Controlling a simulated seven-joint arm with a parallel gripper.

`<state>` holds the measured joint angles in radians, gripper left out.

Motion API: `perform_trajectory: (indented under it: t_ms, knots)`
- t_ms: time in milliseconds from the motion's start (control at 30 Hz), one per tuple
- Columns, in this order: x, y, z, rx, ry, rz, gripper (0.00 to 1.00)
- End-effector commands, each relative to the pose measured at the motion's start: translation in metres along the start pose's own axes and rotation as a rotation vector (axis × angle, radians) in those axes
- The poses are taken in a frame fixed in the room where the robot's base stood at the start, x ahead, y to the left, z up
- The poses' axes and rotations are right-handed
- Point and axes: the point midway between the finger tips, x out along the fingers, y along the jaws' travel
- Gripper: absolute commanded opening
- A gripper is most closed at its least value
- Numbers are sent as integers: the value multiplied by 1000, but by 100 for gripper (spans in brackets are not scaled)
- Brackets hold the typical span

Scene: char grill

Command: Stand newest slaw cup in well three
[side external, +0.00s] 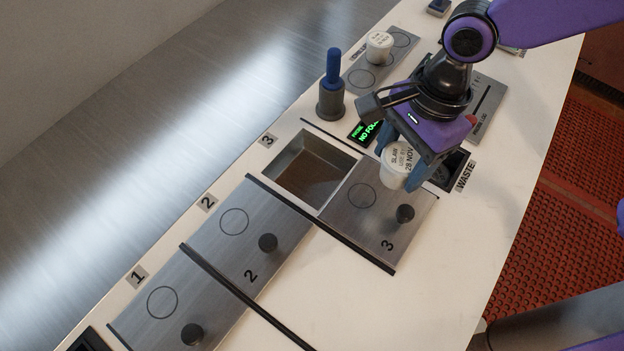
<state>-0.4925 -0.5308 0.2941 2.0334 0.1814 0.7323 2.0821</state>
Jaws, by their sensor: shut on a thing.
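My gripper (405,167) is shut on a white slaw cup (393,172), whose lid reads "SLAW", "USE BY" and "28 NOV". The cup is held upright or nearly so, above the upper right part of the number 3 lid plate. Well three (310,168) is an open rectangular metal recess beside the "3" label (268,140), to the left of the cup. Its floor looks bare in the part I see. Its lid (376,216), with a dark knob and a printed circle, lies to the right, uncovering the well.
Lids 1 (175,310) and 2 (228,245) cover their places. A blue-handled tool stands in a grey holder (331,103) behind the well. Another white cup (379,46) stands on a circle-marked plate. A green-lit display (366,132) and a "WASTE" opening (447,170) are near my gripper.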

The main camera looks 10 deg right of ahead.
Motion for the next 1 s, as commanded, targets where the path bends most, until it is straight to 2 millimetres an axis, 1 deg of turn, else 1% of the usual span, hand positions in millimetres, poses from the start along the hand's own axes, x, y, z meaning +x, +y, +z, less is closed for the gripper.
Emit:
perform_trajectory:
  t_ms: [167, 633, 800, 1000]
  knots:
    - [11, -12, 12, -13, 0, 2, 25]
    - [53, -80, 47, -11, 0, 1, 25]
    - [79, -96, 53, -11, 1, 3, 25]
    - [101, -111, 59, -10, 0, 1, 25]
